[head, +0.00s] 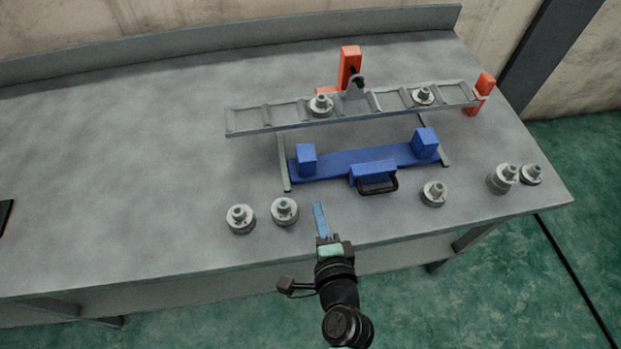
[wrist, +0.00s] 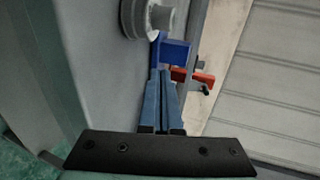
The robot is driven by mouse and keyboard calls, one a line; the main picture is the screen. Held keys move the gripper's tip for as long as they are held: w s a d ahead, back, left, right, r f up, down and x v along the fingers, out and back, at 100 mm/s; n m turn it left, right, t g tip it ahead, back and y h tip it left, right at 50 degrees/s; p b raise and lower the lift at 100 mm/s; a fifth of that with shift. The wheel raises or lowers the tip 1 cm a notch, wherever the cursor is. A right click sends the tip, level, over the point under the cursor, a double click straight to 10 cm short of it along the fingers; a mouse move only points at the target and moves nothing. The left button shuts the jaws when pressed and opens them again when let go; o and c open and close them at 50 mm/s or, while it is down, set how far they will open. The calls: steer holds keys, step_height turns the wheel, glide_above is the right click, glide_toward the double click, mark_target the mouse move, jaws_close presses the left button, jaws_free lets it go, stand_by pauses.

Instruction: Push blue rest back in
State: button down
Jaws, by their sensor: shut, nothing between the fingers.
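The blue rest (head: 340,162) is a long blue bar with a raised block near each end and a black handle (head: 378,186) on its front. It sits across two grey rails (head: 284,165) on the bench, pulled forward of the grey ladder-like rack (head: 385,101). My gripper (head: 319,208) is shut and empty, over the bench's front edge, left of and in front of the handle, apart from the rest. In the wrist view the shut blue fingers (wrist: 161,88) point towards part of the blue rest (wrist: 174,51), which is mostly hidden.
Two grey round parts sit on the rack. Others stand on the bench: two left of my gripper (head: 284,211), one right of the handle (head: 434,193) and two at the right (head: 503,178). Orange supports (head: 349,67) stand at the rack.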

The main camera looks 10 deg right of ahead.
mark_target(308, 173)
steer(key=x, duration=0.5)
steer(key=r+x, duration=0.1)
steer(key=x, duration=0.2)
steer(key=shift+w, duration=0.35)
